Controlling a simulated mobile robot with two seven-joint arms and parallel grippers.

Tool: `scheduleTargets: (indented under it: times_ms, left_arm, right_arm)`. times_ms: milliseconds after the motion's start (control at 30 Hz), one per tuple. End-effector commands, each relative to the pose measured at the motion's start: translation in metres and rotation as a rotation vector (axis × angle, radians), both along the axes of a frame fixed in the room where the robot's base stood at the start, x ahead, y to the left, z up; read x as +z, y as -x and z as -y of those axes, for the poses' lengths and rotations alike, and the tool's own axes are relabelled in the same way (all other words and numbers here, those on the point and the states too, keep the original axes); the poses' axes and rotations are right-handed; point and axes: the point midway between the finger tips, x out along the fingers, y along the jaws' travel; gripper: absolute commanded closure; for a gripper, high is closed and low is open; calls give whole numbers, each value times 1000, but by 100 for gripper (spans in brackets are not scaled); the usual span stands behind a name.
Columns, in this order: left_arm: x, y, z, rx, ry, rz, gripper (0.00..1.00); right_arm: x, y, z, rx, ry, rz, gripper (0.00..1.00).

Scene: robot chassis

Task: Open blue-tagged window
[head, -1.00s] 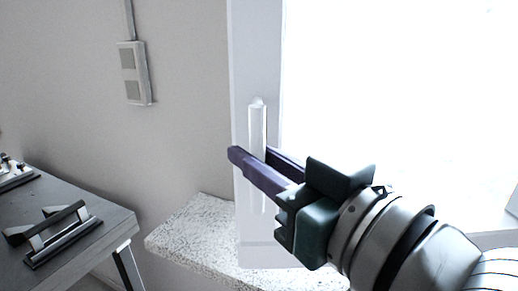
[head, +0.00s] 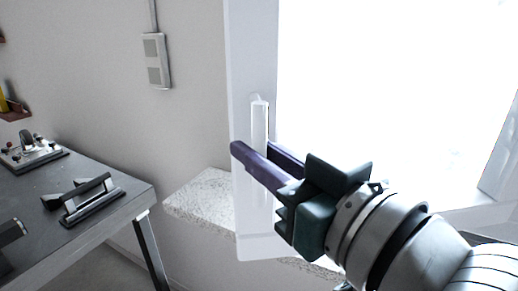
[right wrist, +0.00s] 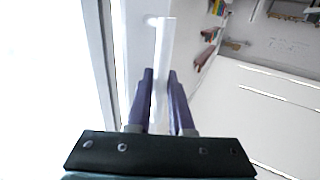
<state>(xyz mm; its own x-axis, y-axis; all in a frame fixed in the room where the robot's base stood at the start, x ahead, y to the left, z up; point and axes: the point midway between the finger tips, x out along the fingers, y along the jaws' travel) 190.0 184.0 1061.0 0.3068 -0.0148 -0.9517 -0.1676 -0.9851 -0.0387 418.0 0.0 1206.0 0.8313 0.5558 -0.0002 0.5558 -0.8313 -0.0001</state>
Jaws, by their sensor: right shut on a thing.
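A white upright window handle (head: 259,118) is on a white window frame member (head: 240,60) in the head view. My right gripper (head: 254,149) is shut on the handle, with one purple finger on either side of it. In the right wrist view the handle (right wrist: 163,50) runs up between the two fingers (right wrist: 160,76). The bottom end of the frame member stands in front of the speckled sill. The handle's lower part is partly hidden by the fingers. No blue tag shows. My left gripper is not in view.
A speckled stone sill (head: 200,195) lies below the window. A grey workbench (head: 105,215) with a black-handled fixture (head: 92,198) stands at the left. A wall socket box (head: 156,60) is on the wall. The bright window opening fills the right.

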Motion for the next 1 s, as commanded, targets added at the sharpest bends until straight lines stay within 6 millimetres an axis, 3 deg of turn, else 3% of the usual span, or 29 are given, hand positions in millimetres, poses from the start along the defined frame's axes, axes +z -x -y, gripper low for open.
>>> scheduleTargets:
  times_ms: [33,67,300,667,1000]
  left_arm:
    - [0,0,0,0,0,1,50]
    - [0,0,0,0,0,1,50]
    - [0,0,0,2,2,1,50]
    - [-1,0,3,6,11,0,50]
    - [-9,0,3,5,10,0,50]
  right_arm:
    - [0,0,0,0,1,-1,100]
    - [0,0,0,0,1,-1,78]
    - [0,0,0,0,0,0,51]
    - [-1,6,4,-1,1,-2,50]
    - [-3,59,39,0,3,-4,50]
